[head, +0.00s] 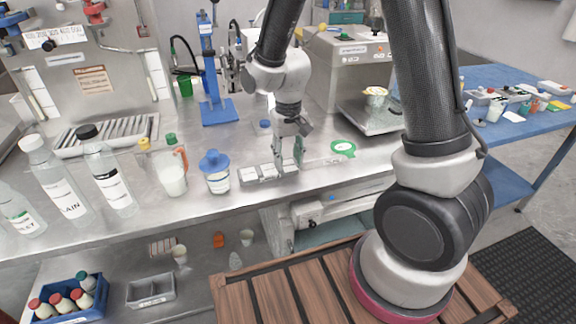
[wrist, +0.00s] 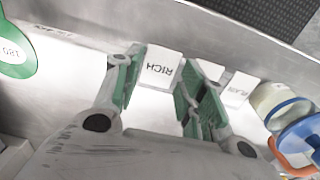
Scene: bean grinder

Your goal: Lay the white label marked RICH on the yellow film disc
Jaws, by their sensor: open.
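The white label marked RICH (wrist: 161,68) shows in the wrist view between the two green-padded fingers of my gripper (wrist: 158,82). The fingers are open, one on each side of it, and no grip on it shows. In the head view my gripper (head: 289,158) points down over the row of white labels (head: 264,172) near the bench's front edge; the lettering is too small to read there. A cup (head: 375,94) with a yellowish top stands on the machine at the right. I cannot tell whether that top is the yellow film disc.
A label reading PLAIN (wrist: 240,84) lies beside the RICH label, with another partly hidden between them. A blue-lidded jar (head: 216,172) stands left of the row. A green round piece (head: 343,148) lies to the right. Several bottles stand at left.

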